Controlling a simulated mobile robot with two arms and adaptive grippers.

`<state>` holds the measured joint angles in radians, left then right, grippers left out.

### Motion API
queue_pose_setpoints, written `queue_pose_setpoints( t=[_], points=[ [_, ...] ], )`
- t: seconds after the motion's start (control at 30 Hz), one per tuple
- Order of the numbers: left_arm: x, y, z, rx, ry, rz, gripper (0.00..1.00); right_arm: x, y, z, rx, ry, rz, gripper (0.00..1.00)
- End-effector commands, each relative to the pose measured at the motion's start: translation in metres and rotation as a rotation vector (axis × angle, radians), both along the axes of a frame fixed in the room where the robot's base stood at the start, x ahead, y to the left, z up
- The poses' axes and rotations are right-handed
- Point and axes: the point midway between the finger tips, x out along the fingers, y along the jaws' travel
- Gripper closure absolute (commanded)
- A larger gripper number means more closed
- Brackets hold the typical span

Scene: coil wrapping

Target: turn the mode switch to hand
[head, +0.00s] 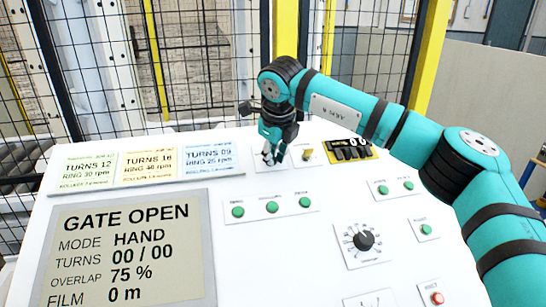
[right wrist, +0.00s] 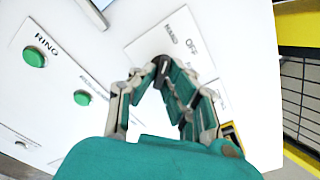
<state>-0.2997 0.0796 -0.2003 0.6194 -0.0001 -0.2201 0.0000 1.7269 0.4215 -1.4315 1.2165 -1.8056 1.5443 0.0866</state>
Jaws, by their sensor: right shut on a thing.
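The mode switch is a small black knob (right wrist: 162,70) on a white plate (right wrist: 180,32) lettered HAND and OFF, in the right wrist view. My right gripper (right wrist: 160,76) is shut on this knob, with a fingertip on each side. In the head view the right gripper (head: 271,156) reaches down onto the top of the white panel, and its fingers mostly hide the switch. The screen (head: 130,250) at the lower left reads GATE OPEN and MODE HAND. My left gripper is not in view.
Green buttons (head: 271,207) sit just below the switch. A black dial (head: 364,240) and a red button (head: 437,298) are lower. Wire fencing (head: 200,60) stands behind the panel.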

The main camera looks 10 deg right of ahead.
Motion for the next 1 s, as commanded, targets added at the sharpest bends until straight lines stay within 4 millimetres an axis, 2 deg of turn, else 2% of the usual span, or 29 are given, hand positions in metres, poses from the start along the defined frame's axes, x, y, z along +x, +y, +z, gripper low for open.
queue_pose_setpoints(
  t=[0.3,0.73,0.77,0.9,1.0],
  points=[
    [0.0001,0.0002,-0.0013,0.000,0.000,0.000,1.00,0.0008,0.0000,0.0019,-0.035,-0.004,0.083,1.00],
    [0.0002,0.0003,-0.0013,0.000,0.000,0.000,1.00,0.0009,0.0000,0.0022,-0.040,-0.005,0.093,1.00],
    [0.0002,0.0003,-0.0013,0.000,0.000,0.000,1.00,0.0009,0.0000,0.0022,-0.040,-0.005,0.093,0.89],
    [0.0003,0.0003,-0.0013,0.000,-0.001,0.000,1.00,0.0008,0.0000,0.0019,-0.040,-0.004,0.092,0.70],
    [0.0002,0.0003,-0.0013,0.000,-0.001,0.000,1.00,0.0006,-0.0001,0.0012,-0.040,-0.003,0.092,0.68]
  ],
)
